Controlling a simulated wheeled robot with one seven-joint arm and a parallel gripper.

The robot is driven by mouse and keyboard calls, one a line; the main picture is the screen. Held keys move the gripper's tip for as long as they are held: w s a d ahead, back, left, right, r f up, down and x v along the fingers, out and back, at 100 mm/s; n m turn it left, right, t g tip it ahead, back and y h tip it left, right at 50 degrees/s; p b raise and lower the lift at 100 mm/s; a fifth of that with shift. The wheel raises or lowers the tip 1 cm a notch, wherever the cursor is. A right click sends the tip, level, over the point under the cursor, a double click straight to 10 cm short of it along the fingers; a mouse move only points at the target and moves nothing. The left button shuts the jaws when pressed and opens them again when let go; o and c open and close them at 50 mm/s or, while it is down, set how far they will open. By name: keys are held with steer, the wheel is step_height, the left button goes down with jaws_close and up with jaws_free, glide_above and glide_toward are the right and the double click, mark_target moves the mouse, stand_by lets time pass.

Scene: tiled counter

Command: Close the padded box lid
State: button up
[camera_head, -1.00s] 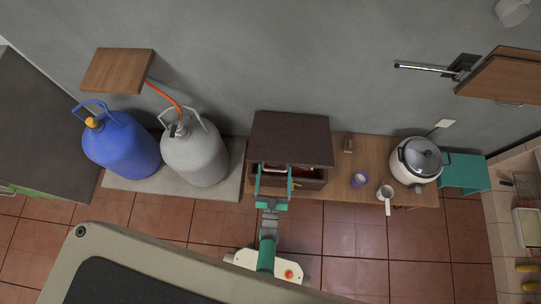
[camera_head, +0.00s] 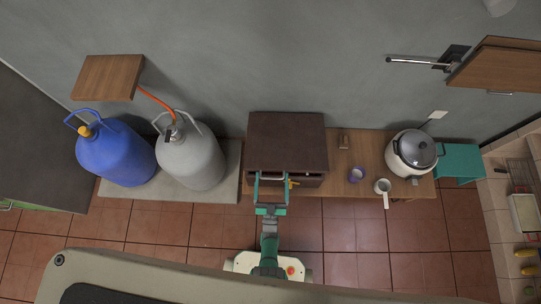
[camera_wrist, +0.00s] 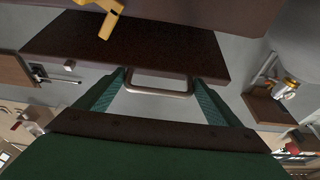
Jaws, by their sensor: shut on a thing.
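The box (camera_head: 312,181) stands on the wooden bench, its dark brown lid (camera_head: 288,140) seen from above. The lid is tilted over the box, with a narrow dark gap along its front. In the wrist view the lid (camera_wrist: 125,50) shows as a dark brown panel with a metal loop handle (camera_wrist: 160,93). My gripper (camera_head: 271,181) is at the lid's front edge, left of its middle. Its green fingers are shut on the handle, one at each side of the loop. A yellow latch-like part (camera_head: 291,184) is at the box front, just right of my gripper. The box's inside is mostly hidden.
Gas cylinders (camera_head: 190,157) (camera_head: 117,153) stand left. Open tiled floor (camera_head: 355,230) lies in front.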

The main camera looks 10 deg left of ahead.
steer(key=shift+w+a, duration=0.15)
steer(key=o, duration=1.4)
steer(key=shift+c, duration=0.2)
steer(key=v, duration=0.7)
steer(key=shift+s+f, duration=0.15)
steer(key=shift+s, duration=0.25)
steer(key=shift+s, duration=0.1)
